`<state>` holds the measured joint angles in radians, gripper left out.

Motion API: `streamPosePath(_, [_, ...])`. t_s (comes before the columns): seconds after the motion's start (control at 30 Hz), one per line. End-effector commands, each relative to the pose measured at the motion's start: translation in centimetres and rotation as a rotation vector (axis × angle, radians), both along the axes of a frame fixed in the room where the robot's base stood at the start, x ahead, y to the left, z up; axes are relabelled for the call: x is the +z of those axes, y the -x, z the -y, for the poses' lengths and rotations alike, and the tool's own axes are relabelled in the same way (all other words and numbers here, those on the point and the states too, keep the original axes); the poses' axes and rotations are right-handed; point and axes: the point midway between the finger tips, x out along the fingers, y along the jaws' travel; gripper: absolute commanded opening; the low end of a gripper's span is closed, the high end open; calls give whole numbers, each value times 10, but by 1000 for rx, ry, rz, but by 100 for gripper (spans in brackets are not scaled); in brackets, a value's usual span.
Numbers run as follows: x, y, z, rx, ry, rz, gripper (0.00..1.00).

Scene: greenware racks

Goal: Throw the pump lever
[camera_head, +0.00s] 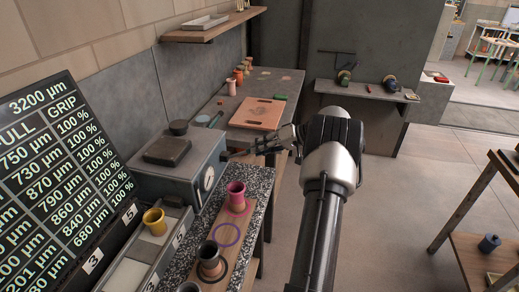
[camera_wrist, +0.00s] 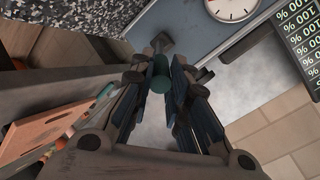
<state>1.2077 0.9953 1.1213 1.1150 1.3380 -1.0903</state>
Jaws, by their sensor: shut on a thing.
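The pump is a grey box (camera_head: 178,170) with a round dial gauge (camera_head: 208,179) on its face, left of centre in the head view. In the wrist view its blue-grey housing (camera_wrist: 190,30) and dial (camera_wrist: 232,8) are at the top. The pump lever has a teal grip (camera_wrist: 161,66) and a dark pivot end (camera_wrist: 160,42) close to the housing. My gripper (camera_head: 252,152) reaches the pump's right side. In the wrist view its fingers are shut around the teal grip. In the head view the fingers mostly hide the lever.
A granite-topped bench (camera_head: 258,190) in front of the pump carries a wooden board with a pink cup (camera_head: 236,197) and a dark cup (camera_head: 209,255). A yellow cup (camera_head: 154,220) stands left. A number board (camera_head: 66,180) stands at far left. The floor (camera_head: 400,190) at right is clear.

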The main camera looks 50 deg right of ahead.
Motion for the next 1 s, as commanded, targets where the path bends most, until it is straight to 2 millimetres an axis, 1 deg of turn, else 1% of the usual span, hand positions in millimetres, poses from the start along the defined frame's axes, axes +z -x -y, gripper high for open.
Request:
streamPosePath(0.23, [-2,0,0,-1,-3,-2,0])
streamPosePath(0.27, [-2,0,0,0,-4,-3,17])
streamPosePath(0.57, [-3,0,-1,1,-4,-4,37])
streamPosePath(0.87, [-1,0,0,0,-2,-3,38])
streamPosePath(1.0, [3,7,3,-2,0,-2,38])
